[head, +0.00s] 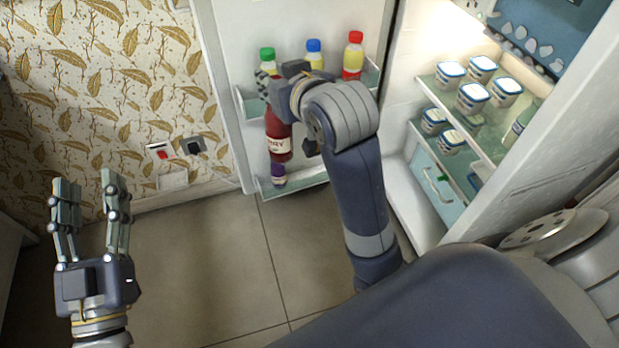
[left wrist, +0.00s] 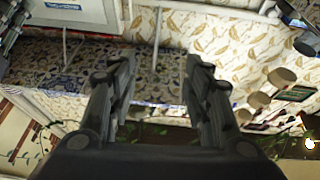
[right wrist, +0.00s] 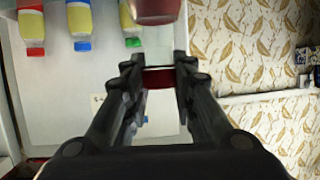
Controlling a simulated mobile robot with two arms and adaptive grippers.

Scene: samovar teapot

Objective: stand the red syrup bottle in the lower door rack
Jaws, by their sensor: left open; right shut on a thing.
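The red syrup bottle (head: 278,140), with a pale label, is held roughly upright in front of the open fridge door. My right gripper (right wrist: 158,78) is shut on it; in the head view my own wrist hides most of the fingers and the bottle's top. The lower door rack (head: 305,181) is below the bottle. The bottle's base appears just above a small purple jar (head: 278,172) at the rack's left end; I cannot tell whether they touch. My left gripper (head: 92,190) is open and empty, away to the left near the papered wall.
The upper door rack (head: 250,106) holds bottles with green, blue (head: 314,50) and red (head: 354,55) caps. Fridge shelves on the right carry several white-and-blue tubs (head: 472,97). The lower rack's middle and right look clear, partly behind my arm. A wall socket (head: 159,151) is left of the door.

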